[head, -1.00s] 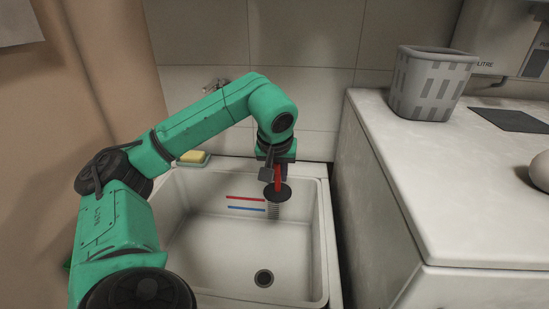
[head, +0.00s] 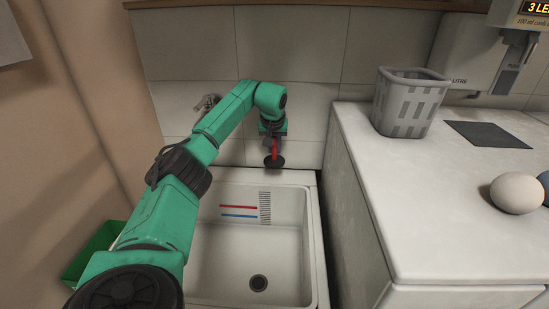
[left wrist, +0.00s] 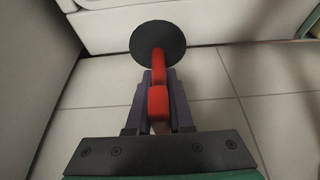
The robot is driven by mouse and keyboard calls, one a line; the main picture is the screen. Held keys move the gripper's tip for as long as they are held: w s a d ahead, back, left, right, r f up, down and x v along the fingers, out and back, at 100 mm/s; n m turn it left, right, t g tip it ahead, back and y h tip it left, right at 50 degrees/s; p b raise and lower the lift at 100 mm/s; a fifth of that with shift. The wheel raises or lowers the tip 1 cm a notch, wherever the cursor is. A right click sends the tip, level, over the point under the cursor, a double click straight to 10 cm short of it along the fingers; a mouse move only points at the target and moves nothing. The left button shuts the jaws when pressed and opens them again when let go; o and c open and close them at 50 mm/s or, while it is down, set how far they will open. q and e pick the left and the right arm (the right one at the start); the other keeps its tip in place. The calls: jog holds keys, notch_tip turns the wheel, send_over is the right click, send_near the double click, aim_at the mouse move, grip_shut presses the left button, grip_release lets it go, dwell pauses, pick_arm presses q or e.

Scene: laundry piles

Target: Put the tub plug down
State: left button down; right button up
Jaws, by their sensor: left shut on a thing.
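The tub plug (head: 274,161) is a black disc with a red handle. My left gripper (head: 271,140) is shut on the red handle, with the disc hanging below it near the back rim of the white sink (head: 240,252). In the left wrist view, the plug's disc (left wrist: 158,46) sits beyond the fingers, and my left gripper (left wrist: 158,88) has the red handle between its fingers. The sink's dark drain (head: 258,283) is uncovered and the basin looks empty. My right gripper is not in view.
A white counter (head: 400,190) right of the sink holds a grey basket (head: 408,105), a dark mat (head: 487,134) and a pale round object (head: 516,192). A tap (head: 205,104) is on the wall behind. A green bin (head: 95,250) stands at left. The counter's front is clear.

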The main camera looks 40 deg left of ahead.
pick_arm(q)
jog(key=shift+w+a+r, duration=0.15)
jog(key=shift+w+a, duration=0.2)
jog(key=shift+w, duration=0.2)
notch_tip(320, 180, down, 7)
jog(key=shift+a+r+p, duration=0.1)
jog(key=shift+r+p, duration=0.05)
jog(key=shift+p, duration=0.9)
jog(key=shift+w+a+f, duration=0.1)
jog(key=shift+a+f, duration=0.05)
jog(key=shift+f, duration=0.25)
jog(key=shift+f, duration=0.1)
jog(key=c, duration=0.8)
grip_release()
